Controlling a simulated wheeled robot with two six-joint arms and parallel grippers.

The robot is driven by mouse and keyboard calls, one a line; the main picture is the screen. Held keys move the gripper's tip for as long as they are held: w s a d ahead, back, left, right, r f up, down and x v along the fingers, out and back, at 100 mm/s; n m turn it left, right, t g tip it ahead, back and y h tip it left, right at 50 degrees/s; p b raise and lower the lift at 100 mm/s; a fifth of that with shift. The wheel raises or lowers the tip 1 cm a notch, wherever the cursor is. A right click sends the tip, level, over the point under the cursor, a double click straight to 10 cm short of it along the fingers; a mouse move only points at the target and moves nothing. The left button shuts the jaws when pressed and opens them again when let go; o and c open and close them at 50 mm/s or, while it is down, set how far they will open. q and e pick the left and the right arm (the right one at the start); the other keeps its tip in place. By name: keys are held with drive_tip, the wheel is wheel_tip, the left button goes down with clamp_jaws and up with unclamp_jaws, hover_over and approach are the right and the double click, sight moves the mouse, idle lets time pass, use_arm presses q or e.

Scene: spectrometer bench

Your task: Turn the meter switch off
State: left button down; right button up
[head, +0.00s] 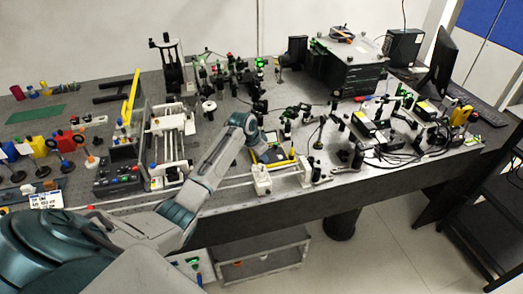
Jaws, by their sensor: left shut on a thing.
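The yellow-edged meter (274,156) lies on the grey bench near its front edge, at the middle of the head view. My left arm reaches in from the lower left, and my left gripper (259,142) is down at the meter's face. It is shut on the meter switch, which is mostly hidden by the gripper and wrist. The switch's setting is too small to read. My right gripper is not in view.
A white post mount (261,180) stands just in front of the meter. Optics and cables crowd the bench to the right, with a black box (345,72) behind. A control box (119,180) and a white rail frame (172,147) stand left of my arm.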

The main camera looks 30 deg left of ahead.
use_arm(q)
drive_tip(key=shift+n+p, duration=0.4)
drive_tip(key=shift+n, duration=0.1)
drive_tip(key=c, duration=1.3)
unclamp_jaws()
drive_tip(key=shift+y, duration=0.3)
drive_tip(key=shift+c, duration=0.2)
drive_tip(key=d+b+v, duration=0.1)
drive_tip(key=b+v, duration=0.2)
drive_tip(key=v, duration=0.7)
drive_tip(key=shift+a+r, duration=0.35)
drive_tip(key=shift+a, duration=0.15)
drive_tip(key=shift+s, duration=0.2)
